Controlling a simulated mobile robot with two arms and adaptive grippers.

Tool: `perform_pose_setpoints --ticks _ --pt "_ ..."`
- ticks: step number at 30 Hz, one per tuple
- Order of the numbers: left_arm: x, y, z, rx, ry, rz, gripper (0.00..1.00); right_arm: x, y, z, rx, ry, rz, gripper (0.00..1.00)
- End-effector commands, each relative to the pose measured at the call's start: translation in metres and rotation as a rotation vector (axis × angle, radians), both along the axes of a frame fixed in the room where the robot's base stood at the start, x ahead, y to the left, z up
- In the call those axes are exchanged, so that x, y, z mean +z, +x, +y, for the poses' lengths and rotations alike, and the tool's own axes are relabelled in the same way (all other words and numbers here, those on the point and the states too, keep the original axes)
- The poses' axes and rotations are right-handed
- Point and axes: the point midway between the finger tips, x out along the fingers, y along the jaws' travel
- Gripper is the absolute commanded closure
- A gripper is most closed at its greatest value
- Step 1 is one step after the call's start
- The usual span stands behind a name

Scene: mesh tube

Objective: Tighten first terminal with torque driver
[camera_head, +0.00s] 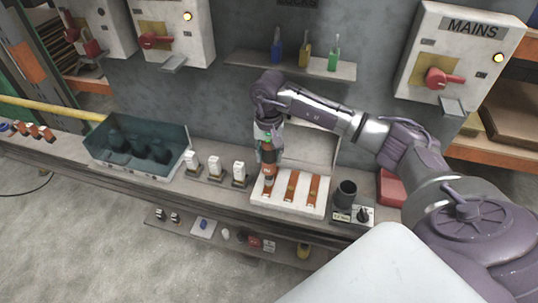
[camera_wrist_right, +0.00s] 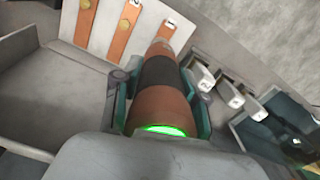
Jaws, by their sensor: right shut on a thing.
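The torque driver (camera_head: 268,156), orange-brown with a dark band, stands roughly upright in my right gripper (camera_head: 267,146). In the right wrist view, the fingers (camera_wrist_right: 160,85) are shut around the driver (camera_wrist_right: 160,105), and a green ring glows at its near end. The white terminal block (camera_head: 283,201) holds three copper bars with brass-coloured terminals. The driver's lower end is over the leftmost bar in the head view and hides that bar's terminal; I cannot tell whether it touches. The middle bar (camera_head: 291,187) and right bar (camera_head: 313,190) are uncovered. My left gripper is out of view.
Several white-topped pieces (camera_head: 215,168) stand left of the block, beside a clear teal-sided bin (camera_head: 138,147). A dark cup (camera_head: 345,194) and a small knobbed box (camera_head: 362,214) stand at right. A shelf (camera_head: 290,64) with padlocks hangs behind. A lower shelf (camera_head: 235,238) holds small parts.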

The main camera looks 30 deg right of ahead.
Motion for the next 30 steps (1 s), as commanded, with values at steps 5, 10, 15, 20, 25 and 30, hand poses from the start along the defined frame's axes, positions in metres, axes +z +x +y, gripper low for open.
perform_pose_setpoints --ticks 5,10,15,20,25,30 --pt "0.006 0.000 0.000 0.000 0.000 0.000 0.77 0.013 0.001 0.000 -0.001 0.000 -0.004 0.99" --pt "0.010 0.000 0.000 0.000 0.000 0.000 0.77 0.023 0.001 -0.001 -0.002 0.000 -0.004 0.99" --pt "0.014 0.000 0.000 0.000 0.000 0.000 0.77 0.032 0.001 -0.001 -0.002 0.000 -0.004 0.99" --pt "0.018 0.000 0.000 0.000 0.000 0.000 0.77 0.041 0.001 -0.001 -0.002 0.000 -0.004 0.99" --pt "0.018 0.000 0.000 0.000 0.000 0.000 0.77 0.043 0.001 0.000 -0.001 -0.001 -0.003 0.99" --pt "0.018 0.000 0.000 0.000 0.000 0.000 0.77 0.043 0.001 0.000 -0.001 0.000 -0.003 0.99"
